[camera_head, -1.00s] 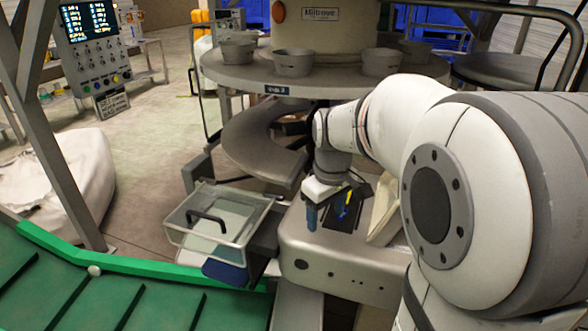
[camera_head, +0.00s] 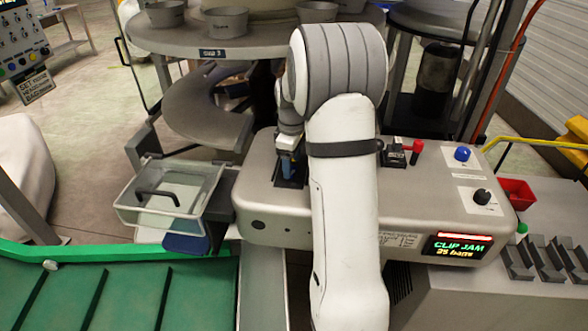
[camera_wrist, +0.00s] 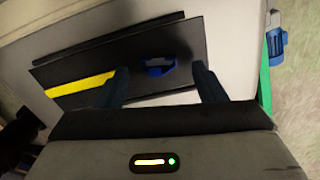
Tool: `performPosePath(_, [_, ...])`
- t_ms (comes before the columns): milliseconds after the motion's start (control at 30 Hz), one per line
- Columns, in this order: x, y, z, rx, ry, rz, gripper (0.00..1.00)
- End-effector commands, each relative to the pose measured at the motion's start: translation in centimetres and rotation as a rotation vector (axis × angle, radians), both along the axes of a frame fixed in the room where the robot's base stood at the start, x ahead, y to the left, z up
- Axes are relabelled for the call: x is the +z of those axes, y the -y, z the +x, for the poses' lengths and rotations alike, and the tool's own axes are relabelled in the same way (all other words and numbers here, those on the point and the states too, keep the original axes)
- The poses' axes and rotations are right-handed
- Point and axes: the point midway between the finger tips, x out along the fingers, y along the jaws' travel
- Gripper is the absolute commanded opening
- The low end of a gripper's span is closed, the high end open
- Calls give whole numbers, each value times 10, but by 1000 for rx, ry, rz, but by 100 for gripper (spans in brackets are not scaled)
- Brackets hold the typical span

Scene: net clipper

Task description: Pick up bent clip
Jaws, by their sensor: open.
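A small blue bent clip (camera_wrist: 160,66) lies on a black plate (camera_wrist: 110,48) in the wrist view. My gripper (camera_wrist: 163,76) is open, with one dark finger to each side of the clip in that picture. The clip shows a little beyond the fingertips, and nothing is between the fingers that I can see touching them. In the head view my gripper (camera_head: 289,168) is low over the left part of the grey machine top (camera_head: 262,190). My arm hides much of the plate there, and the clip cannot be made out.
A yellow strip (camera_wrist: 80,83) lies on the plate beside the left finger. A clear bin (camera_head: 170,195) with a black handle stands left of the machine. A red lever (camera_head: 416,150), a blue button (camera_head: 462,153) and a "CLIP JAM" display (camera_head: 458,246) are to the right.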

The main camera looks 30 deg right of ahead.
Motion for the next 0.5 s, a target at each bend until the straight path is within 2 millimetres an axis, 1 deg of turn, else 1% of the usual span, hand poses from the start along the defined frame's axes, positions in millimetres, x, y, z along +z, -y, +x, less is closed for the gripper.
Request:
performPosePath(33, [-7, 0, -1, 0, -3, 1, 64])
performPosePath(133, [-15, 0, 0, 0, -1, 1, 64])
performPosePath(367, [-17, -1, 0, 0, 1, 0, 64])
performPosePath(400, [-17, -1, 0, 0, 1, 0, 63])
performPosePath(500, [-17, -1, 0, 0, 1, 0, 55])
